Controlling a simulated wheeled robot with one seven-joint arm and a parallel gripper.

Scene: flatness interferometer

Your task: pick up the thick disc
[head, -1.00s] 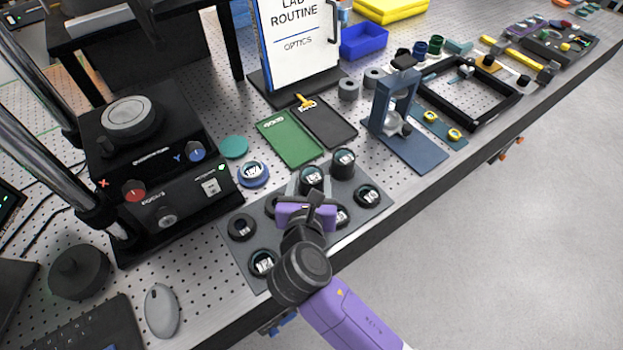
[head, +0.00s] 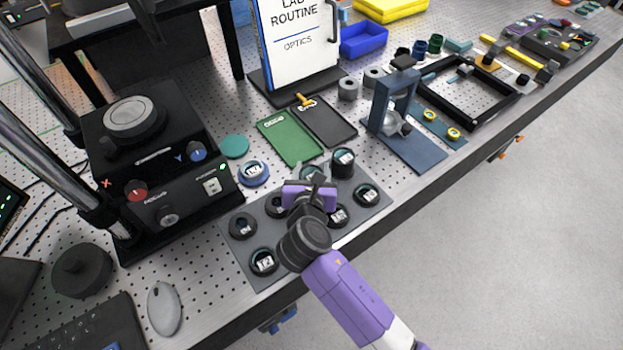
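Several round dark discs with light labelled tops sit on a grey tray (head: 288,262) near the bench's front edge. Two stand taller than the others: one at the tray's back right (head: 343,163), clear of my gripper, and one just left of it (head: 312,172), largely hidden by my gripper. My gripper (head: 312,170) is over the back of the tray, its purple body covering part of that left tall disc. Its pale fingers appear spread on either side of this disc; contact cannot be made out.
Lower discs (head: 263,262) surround my gripper on the tray. A blue-rimmed disc (head: 253,173), a green plate (head: 290,142) and a black plate (head: 326,122) lie behind. A black instrument (head: 165,165) stands left, a blue stand (head: 402,140) right.

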